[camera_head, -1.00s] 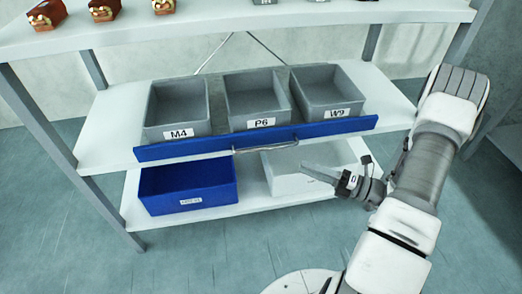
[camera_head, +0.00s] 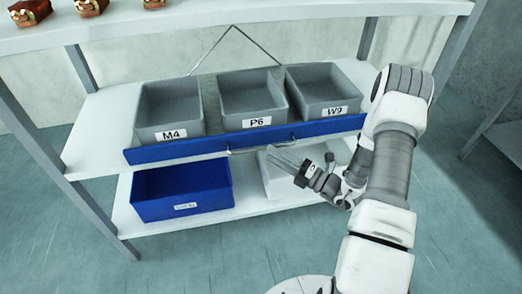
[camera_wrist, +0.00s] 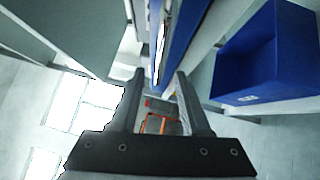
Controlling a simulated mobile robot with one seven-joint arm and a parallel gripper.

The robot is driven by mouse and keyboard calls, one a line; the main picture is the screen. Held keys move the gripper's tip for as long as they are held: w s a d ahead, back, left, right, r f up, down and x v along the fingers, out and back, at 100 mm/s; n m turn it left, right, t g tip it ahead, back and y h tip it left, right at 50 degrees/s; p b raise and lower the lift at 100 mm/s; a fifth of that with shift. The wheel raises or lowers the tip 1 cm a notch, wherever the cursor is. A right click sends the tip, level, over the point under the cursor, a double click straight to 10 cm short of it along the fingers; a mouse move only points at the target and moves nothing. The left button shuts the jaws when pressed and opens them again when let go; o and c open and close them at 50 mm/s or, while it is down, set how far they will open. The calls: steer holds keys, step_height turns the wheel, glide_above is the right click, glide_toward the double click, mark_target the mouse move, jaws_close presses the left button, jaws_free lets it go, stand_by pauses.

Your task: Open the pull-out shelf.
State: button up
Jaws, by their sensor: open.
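The pull-out shelf's blue front (camera_head: 180,150) spans the middle level of the rack, with a thin metal bar handle (camera_head: 262,147) at its centre. Three grey bins marked M4 (camera_head: 170,112), P6 (camera_head: 252,98) and W9 (camera_head: 325,92) stand behind it. The shelf looks closed. My gripper (camera_head: 275,157) is open, just below and in front of the handle. In the wrist view, my gripper (camera_wrist: 160,74) has its two fingers apart, with the blue front (camera_wrist: 181,40) running just beyond them. I cannot tell whether a finger touches the handle.
A blue bin (camera_head: 182,190) and a pale bin (camera_head: 282,182), partly behind my gripper, stand on the lower shelf. Brown items (camera_head: 30,12) sit on the top shelf (camera_head: 240,30). Grey rack posts (camera_head: 60,170) flank the shelves. The floor in front is clear.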

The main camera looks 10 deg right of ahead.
mark_target(261, 148)
steer(key=x, duration=0.5)
steer(key=shift+b, duration=0.35)
jaws_close()
stand_by(1.1)
